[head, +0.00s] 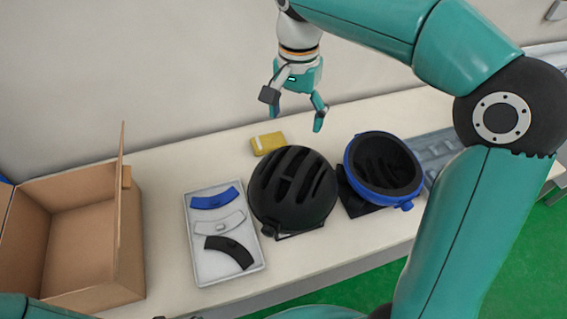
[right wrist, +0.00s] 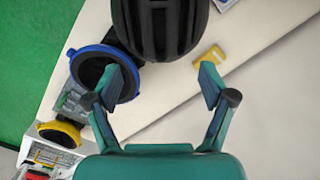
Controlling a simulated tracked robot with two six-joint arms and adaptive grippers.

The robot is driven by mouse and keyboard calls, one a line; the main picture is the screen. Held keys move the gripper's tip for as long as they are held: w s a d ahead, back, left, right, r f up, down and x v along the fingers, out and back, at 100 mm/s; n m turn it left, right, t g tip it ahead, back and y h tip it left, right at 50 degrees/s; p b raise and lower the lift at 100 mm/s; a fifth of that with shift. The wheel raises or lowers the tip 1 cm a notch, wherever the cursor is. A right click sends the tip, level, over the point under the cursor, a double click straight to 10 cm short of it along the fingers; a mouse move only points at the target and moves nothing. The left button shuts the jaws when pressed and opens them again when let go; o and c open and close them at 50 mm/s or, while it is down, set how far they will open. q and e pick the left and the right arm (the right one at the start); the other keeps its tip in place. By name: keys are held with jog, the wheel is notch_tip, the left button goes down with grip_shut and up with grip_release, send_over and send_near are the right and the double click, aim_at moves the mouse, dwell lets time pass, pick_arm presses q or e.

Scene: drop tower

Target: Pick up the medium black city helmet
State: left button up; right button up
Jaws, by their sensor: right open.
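The black helmet (head: 293,188) sits on the light table, dome up with long vents, in the middle of the head view. It also shows at the top of the right wrist view (right wrist: 160,25), cut off by the frame edge. My right gripper (head: 296,110) is open and empty, above the table behind the helmet. In the right wrist view its two fingers (right wrist: 158,80) are spread apart with the helmet beyond them. My left gripper is not in view; only a bit of teal arm shows at the bottom left of the head view.
A blue-rimmed upturned helmet (head: 383,170) stands right of the black one. A grey tray (head: 223,270) with blue, white and black curved pieces lies to the left. A yellow block (head: 268,143) lies behind the helmet. An open cardboard box (head: 70,240) stands far left.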

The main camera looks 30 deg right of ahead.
send_over(293, 172)
jog(key=f, duration=1.1)
jog(key=shift+w+d, duration=0.3)
jog(key=f+b, duration=0.1)
jog(key=f, duration=0.1)
jog(key=f+b, duration=0.1)
jog(key=b, duration=0.1)
jog(key=f+b, duration=0.1)
jog(key=f, duration=0.1)
jog(key=shift+s+a+f, duration=0.3)
jog(key=shift+a, duration=0.05)
jog(key=shift+r, duration=0.1)
jog(key=shift+c, duration=0.6)
jog(key=c, duration=1.3)
